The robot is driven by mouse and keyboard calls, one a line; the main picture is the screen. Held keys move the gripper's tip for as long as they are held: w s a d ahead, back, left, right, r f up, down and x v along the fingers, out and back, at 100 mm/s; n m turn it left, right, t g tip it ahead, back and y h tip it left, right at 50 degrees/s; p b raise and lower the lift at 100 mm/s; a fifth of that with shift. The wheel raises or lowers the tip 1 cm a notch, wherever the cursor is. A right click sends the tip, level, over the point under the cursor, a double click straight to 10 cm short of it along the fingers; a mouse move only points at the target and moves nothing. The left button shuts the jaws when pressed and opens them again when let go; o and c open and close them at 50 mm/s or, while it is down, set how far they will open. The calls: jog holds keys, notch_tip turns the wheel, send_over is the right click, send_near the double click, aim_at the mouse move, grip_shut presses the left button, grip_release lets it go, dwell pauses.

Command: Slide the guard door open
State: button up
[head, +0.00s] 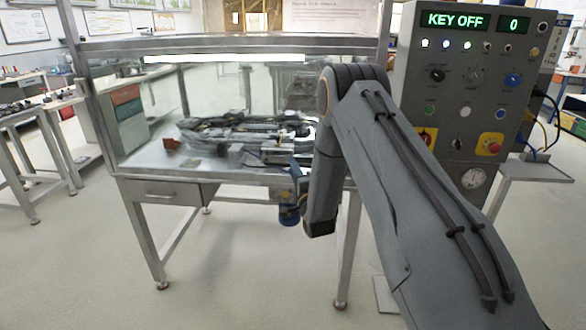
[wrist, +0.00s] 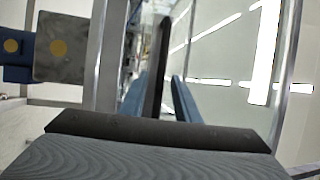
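The guard door (head: 165,105) is a clear panel on the front of a metal-framed enclosure in the head view. It spans the visible front; its right part is hidden behind my arm. Behind it a dark ring track (head: 235,128) lies on the enclosure's table. My gripper (head: 298,163) is at the right part of the front, largely hidden by my forearm. In the wrist view its two blue fingers (wrist: 160,100) are apart, with a dark upright bar (wrist: 164,45) between them, perhaps the door's handle. I cannot tell whether either finger touches it.
A grey control box (head: 465,100) at the right reads "KEY OFF" and "0". A metal frame post (wrist: 98,60) stands close on the left in the wrist view. The enclosure table has a drawer (head: 160,190). Floor in front is clear; benches stand left.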

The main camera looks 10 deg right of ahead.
jog(key=shift+w, duration=0.25)
grip_shut()
jog(key=shift+r, duration=0.1)
notch_tip(320, 180, up, 41)
jog(key=p, duration=0.9)
jog(key=shift+r, duration=0.15)
grip_release()
